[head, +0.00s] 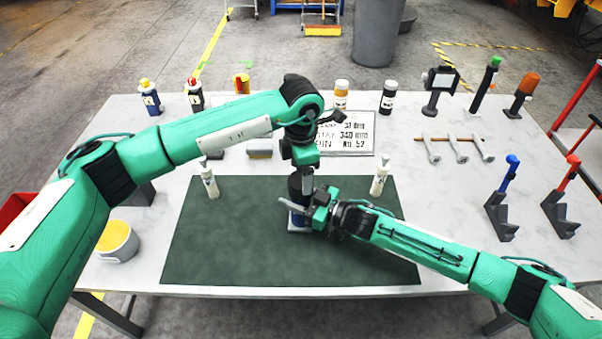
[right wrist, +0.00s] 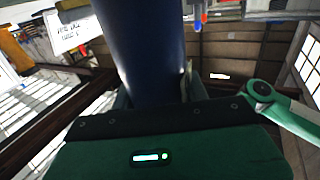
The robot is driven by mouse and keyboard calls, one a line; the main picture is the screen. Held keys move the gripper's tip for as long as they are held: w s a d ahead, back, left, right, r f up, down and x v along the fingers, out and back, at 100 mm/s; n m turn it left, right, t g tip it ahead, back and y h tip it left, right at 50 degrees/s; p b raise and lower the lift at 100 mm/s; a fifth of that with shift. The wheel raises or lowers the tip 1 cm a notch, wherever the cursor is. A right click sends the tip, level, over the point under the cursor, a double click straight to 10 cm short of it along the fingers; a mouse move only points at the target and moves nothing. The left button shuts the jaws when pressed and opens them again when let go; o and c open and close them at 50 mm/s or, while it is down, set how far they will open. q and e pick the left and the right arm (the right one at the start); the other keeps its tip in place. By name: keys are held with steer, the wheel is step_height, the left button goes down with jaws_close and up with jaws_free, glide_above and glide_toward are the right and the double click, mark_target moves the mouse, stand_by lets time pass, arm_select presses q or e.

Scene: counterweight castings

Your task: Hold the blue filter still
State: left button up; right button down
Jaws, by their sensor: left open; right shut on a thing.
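The blue filter (head: 297,219) stands upright near the middle of the dark green mat (head: 250,255), partly hidden by my grippers. Its dark blue body fills the upper middle of the right wrist view (right wrist: 145,50). My right gripper (head: 302,209) comes in from the right and is shut on the filter's side. My left gripper (head: 306,183) points down from above, open, close over the filter's dark upper part. Whether the left fingers touch the filter I cannot tell.
White bottles stand on the mat at its back left (head: 210,183) and back right (head: 379,180). A yellow-topped tub (head: 117,242) is at the left. The mat's front is clear.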

arm_select(q)
steer(key=m, duration=0.2)
steer(key=r+m, duration=0.1)
steer(key=m, duration=0.1)
steer(key=shift+m, duration=0.3)
steer(key=m, duration=0.3)
steer(key=shift+r, duration=0.3)
steer(key=m, duration=0.2)
steer(key=r+m, duration=0.1)
steer(key=m, duration=0.1)
steer(key=shift+m, duration=0.4)
steer(key=m, duration=0.4)
steer(key=shift+r, duration=0.35)
steer(key=shift+f, duration=3.95)
steer(key=shift+c, duration=0.4)
